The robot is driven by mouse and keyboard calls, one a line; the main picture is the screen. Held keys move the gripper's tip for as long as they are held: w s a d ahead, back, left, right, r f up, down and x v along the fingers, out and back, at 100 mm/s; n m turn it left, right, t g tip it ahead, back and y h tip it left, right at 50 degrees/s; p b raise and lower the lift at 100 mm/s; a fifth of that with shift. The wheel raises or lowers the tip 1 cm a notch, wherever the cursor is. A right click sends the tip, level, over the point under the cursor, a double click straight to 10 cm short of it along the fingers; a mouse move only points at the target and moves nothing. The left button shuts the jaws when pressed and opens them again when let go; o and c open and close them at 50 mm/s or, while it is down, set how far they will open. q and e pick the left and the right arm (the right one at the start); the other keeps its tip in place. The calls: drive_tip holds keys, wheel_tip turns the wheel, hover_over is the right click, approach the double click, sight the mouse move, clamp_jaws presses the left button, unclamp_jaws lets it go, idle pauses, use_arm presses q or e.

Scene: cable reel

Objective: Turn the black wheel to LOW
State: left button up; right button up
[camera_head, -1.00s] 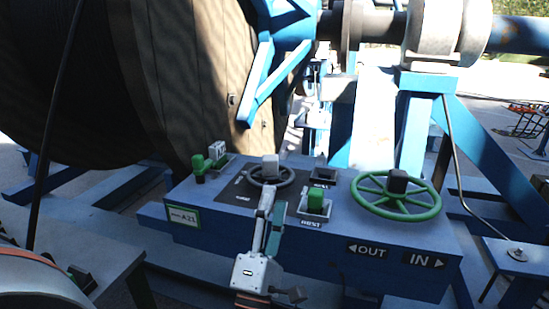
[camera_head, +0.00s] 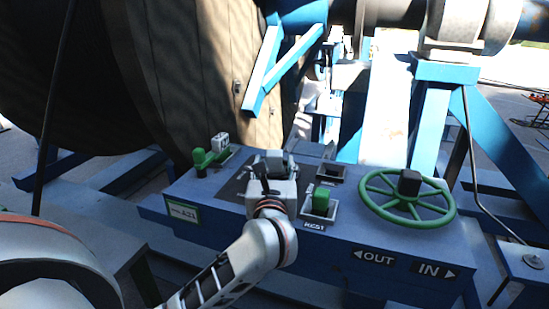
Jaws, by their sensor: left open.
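The blue control box (camera_head: 330,240) stands in front of the reel. The black wheel, on the dark plate (camera_head: 232,190) near the box's left middle, is almost wholly hidden behind my left gripper (camera_head: 273,164). The gripper reaches away from me over the wheel's place, with its white body and wrist in front. It is open; whether its fingers touch the wheel or its grey handle cannot be told. The LOW mark cannot be read. My right gripper is not in view.
A green wheel (camera_head: 370,208) with a black knob is at the right, above the OUT and IN labels. A green REST lever (camera_head: 321,200) stands close right of my gripper. Another green lever (camera_head: 200,160) is at the left. The large reel (camera_head: 190,80) rises behind.

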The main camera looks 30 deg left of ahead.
sight(274, 162)
use_arm(q)
drive_tip(key=shift+x, duration=1.6)
drive_tip(key=shift+c, duration=0.3)
